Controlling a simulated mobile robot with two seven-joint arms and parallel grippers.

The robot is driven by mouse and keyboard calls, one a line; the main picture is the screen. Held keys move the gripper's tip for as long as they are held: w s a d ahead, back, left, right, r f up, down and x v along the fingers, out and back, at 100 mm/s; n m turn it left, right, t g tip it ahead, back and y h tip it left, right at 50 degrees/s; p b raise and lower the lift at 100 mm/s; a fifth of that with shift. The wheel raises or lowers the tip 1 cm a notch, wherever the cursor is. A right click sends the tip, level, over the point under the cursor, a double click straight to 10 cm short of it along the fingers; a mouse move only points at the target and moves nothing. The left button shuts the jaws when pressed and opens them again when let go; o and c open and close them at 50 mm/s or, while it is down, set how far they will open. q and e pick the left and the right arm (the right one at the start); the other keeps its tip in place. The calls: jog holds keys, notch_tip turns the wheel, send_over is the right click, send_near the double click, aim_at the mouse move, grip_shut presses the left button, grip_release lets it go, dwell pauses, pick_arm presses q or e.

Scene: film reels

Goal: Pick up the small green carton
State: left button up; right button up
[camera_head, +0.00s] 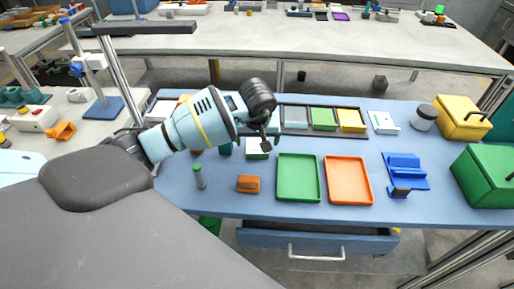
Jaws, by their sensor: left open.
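A small carton (254,154), green with a pale top, stands on the blue table (300,211) behind the green tray. It is the likeliest match for the small green carton, but its details are too small to be sure. My left gripper (266,138) reaches in from the left, just above and in front of this carton, hiding part of it. It is open, with nothing seen between its fingers. I cannot tell whether it touches the carton. My right gripper is not in view.
A green tray (298,199) and an orange tray (349,201) lie in front. An orange block (248,184) and a grey-green cylinder (199,177) stand left of them. A blue stand (404,175), a green box (485,176) and a yellow box (461,119) are at right.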

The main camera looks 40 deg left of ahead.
aim_at(257, 146)
pick_arm(q)
jog(key=shift+x, duration=1.4)
jog(key=shift+c, duration=0.3)
jog(key=shift+r, duration=0.1)
jog(key=c, duration=1)
jog(key=shift+c, duration=0.2)
notch_tip(257, 146, up, 10)
